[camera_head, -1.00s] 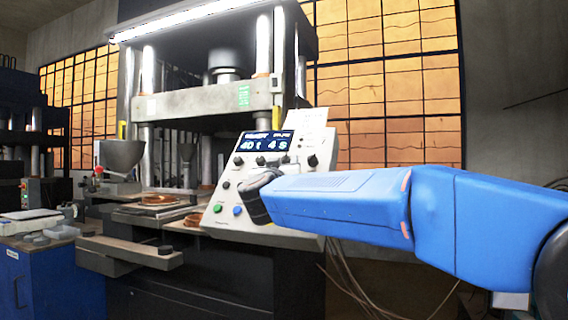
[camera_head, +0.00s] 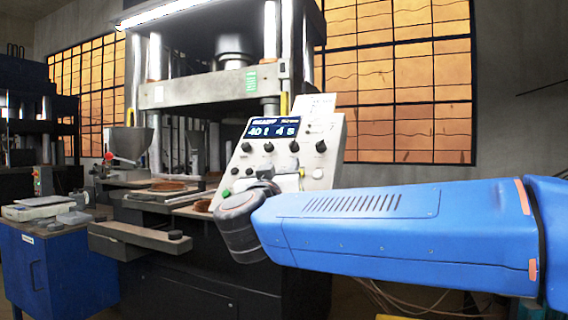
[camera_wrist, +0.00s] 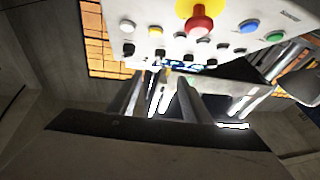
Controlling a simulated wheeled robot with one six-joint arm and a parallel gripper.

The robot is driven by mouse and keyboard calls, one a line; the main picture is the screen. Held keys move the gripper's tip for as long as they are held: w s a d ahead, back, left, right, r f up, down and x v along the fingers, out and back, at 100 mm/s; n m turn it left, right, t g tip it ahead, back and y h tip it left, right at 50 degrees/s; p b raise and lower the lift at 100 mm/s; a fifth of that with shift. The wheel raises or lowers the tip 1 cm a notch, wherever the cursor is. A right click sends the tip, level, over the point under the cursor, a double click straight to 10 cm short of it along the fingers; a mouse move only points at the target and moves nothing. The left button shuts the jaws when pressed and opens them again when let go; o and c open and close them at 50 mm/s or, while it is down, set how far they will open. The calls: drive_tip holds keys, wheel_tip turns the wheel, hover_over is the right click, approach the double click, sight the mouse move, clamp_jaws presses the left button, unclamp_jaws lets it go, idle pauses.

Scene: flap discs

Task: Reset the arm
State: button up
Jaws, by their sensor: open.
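My arm reaches in from the right in the head view, its blue forearm ending in a dark grey wrist joint in front of the press control panel (camera_head: 285,147). A small pale grey part just past the wrist looks like my gripper (camera_head: 290,181). It is open; its fingers are hard to make out, and nothing held is seen. The wrist view shows the panel upside down (camera_wrist: 160,32), with a red button (camera_wrist: 199,22) on a yellow base at the top.
The press (camera_head: 205,88) stands behind the panel, with a protruding ledge (camera_head: 125,236) at its front left. A blue cabinet (camera_head: 50,275) bearing a scale (camera_head: 40,208) stands at the left.

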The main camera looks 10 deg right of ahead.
drive_tip(key=shift+s+a+f, duration=0.15)
drive_tip(key=shift+s+a, duration=0.05)
drive_tip(key=shift+s, duration=0.3)
drive_tip(key=s+d+f+n+g+y, duration=0.1)
drive_tip(key=s+f+n+g+y, duration=0.25)
drive_tip(key=f+y, duration=0.55)
drive_tip(key=s+f+n+g+y, duration=0.3)
drive_tip(key=s+f+n+y, duration=0.15)
drive_tip(key=f, duration=0.85)
drive_tip(key=s+d+f+m+g+h, duration=0.2)
drive_tip(key=s+d+f+g, duration=0.2)
drive_tip(key=s+f, duration=0.6)
drive_tip(key=s+d+f+m+g+h, duration=0.2)
drive_tip(key=s+d+f+g, duration=0.2)
drive_tip(key=s+d+f, duration=0.5)
wheel_tip(320, 180, down, 3)
drive_tip(key=shift+s+f+m+h, duration=0.15)
drive_tip(key=shift+s+m+h, duration=0.2)
drive_tip(key=shift+s, duration=0.2)
